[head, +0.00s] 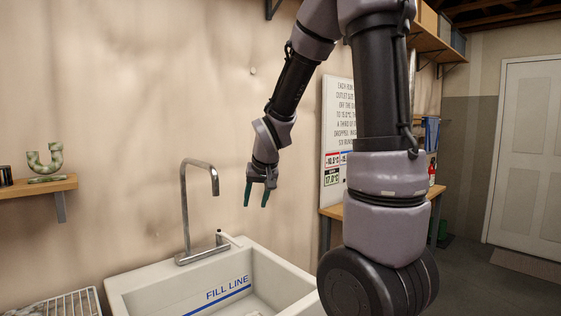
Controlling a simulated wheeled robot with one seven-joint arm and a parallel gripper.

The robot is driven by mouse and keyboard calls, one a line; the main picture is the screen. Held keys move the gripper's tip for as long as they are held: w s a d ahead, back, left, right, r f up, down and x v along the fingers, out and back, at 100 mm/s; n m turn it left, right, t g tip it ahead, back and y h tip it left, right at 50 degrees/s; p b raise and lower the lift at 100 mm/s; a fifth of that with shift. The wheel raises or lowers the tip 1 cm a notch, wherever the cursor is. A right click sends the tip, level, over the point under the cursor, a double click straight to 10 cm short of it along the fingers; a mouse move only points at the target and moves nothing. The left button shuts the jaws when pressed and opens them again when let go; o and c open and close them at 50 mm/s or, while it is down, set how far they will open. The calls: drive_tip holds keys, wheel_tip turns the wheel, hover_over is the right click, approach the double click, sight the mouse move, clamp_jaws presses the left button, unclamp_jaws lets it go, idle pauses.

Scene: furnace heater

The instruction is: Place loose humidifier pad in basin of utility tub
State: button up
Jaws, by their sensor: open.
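The white utility tub (140,284) stands against the wall at the bottom centre. Its basin carries a blue line and the words FILL LINE on the inside back wall; the lower part of the basin is cut off by the picture edge. My gripper (256,200) is open and empty, pointing down, above the tub's back right side and to the right of the faucet.
A metal faucet (198,205) rises at the tub's back edge. A wooden shelf (38,187) with a pipe trap (46,162) is at the left. A workbench (333,212) and a sign (340,130) lie behind my arm. Open floor reaches a door (528,150).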

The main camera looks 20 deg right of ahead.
drive_tip(key=s+r+m, duration=0.1)
drive_tip(key=s+r, duration=0.6)
drive_tip(key=s, duration=0.3)
drive_tip(key=s+r+t+y, duration=0.1)
drive_tip(key=s+r, duration=0.6)
drive_tip(key=s, duration=0.3)
drive_tip(key=shift+a+r+m+y, duration=0.15)
drive_tip(key=shift+a+m+y, duration=0.15)
drive_tip(key=shift+a+m, duration=0.1)
